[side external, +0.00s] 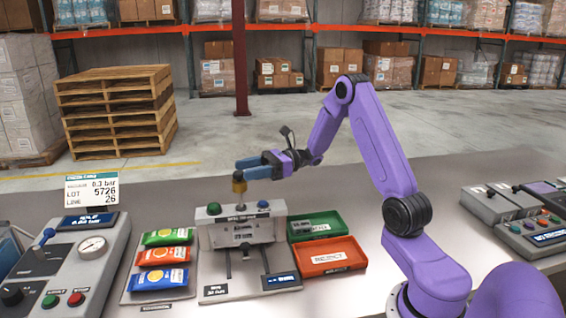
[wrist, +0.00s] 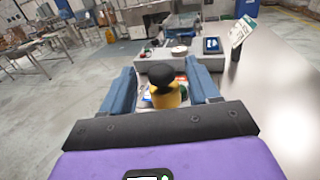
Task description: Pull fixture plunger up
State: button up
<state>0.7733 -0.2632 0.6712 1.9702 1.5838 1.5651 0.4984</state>
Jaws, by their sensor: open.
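The fixture (side external: 234,262) is a grey unit with a green button and a blue button on its top, in the middle of the table in the side view. Its plunger (side external: 239,184), a yellow post with a dark cap, stands upright at the top. In the wrist view the plunger (wrist: 163,88) shows its black knob and yellow body between the fingers. My gripper (side external: 253,168) is open, with blue fingers level and pointing left at the plunger's top. In the wrist view the fingers (wrist: 162,92) lie on either side of it, with gaps showing.
Green, orange and blue packets (side external: 165,257) lie on a tray left of the fixture. A green bin (side external: 316,229) and an orange reject bin (side external: 333,262) sit to its right. A gauge panel (side external: 75,265) stands at the left, another control panel (side external: 530,220) at the right.

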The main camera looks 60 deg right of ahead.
jog(key=v, duration=1.2)
jog(key=shift+d, duration=0.15)
jog(key=shift+s, duration=0.1)
jog(key=s+a+n+g+h, duration=0.1)
jog(key=s+a+n+g, duration=0.25)
jog(key=a, duration=0.35)
jog(key=s+a+f+n+g+h, duration=0.1)
jog(key=s+a+n+g+h, duration=0.15)
jog(key=a+n+g, duration=0.35)
jog(key=s+a+n+g, duration=0.3)
jog(key=a, duration=0.4)
jog(key=s+a+f+n+t+h, duration=0.1)
jog(key=s+a+n+t+h, duration=0.1)
jog(key=s+n+h, duration=0.4)
jog(key=s+a+f+n+t+h, duration=0.1)
jog(key=s+a+n+h, duration=0.2)
jog(key=s+n, duration=0.9)
jog(key=n+h, duration=0.2)
jog(key=n, duration=0.4)
jog(key=shift+s+a+f+t+h, duration=0.25)
jog(key=shift+s+f+t+h, duration=0.1)
jog(key=shift+s, duration=0.05)
jog(key=shift+c, duration=0.3)
